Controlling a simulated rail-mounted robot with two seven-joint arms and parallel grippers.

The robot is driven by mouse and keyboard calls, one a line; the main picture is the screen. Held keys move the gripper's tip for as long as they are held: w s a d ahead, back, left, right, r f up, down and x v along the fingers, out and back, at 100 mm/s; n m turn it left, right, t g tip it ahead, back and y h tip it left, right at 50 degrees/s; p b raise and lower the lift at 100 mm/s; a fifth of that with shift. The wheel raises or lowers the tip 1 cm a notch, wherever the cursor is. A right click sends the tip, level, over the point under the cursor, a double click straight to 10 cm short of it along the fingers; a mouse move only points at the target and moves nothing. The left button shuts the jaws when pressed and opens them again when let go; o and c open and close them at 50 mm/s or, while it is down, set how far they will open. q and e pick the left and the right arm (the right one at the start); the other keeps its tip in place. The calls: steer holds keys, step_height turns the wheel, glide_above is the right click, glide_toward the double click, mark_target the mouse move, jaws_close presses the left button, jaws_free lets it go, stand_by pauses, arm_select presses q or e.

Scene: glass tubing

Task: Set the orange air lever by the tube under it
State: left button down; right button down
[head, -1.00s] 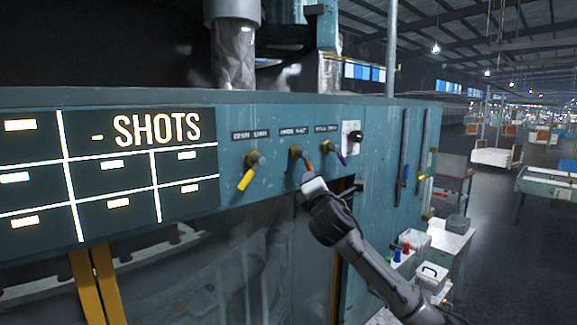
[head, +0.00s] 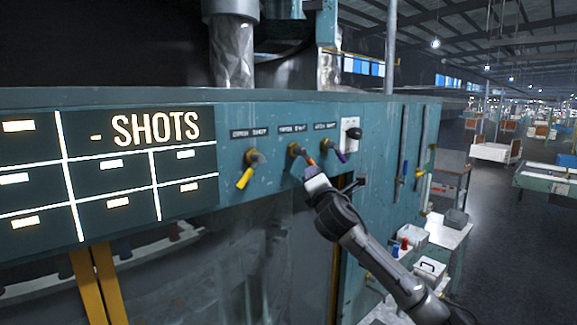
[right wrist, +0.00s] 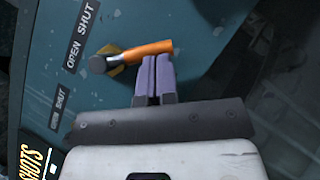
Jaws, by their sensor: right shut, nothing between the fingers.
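The orange lever (head: 310,160) is on the teal panel, the middle one of three levers. In the right wrist view its orange handle (right wrist: 152,48) extends to the right from a metal stem on a brass-coloured mount. My right gripper (head: 309,170) is shut and empty just below this handle. Its two closed fingers (right wrist: 155,60) reach up to the handle's lower side; whether they touch it I cannot tell. In the head view my gripper and arm cover the area beneath the lever, and I cannot make out a tube there. My left gripper is out of view.
A yellow lever (head: 244,177) is to the left and a purple lever (head: 340,154) close to the right. A white switch plate with a black knob (head: 353,133) is beyond. A dark SHOTS board (head: 110,175) fills the left. The factory aisle at far right is open.

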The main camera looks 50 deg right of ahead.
steer(key=w+a+f+b+v, duration=0.1)
steer(key=b+v, duration=0.5)
steer(key=v, duration=0.6)
steer(key=shift+a+f, duration=0.3)
steer(key=shift+f, duration=0.4)
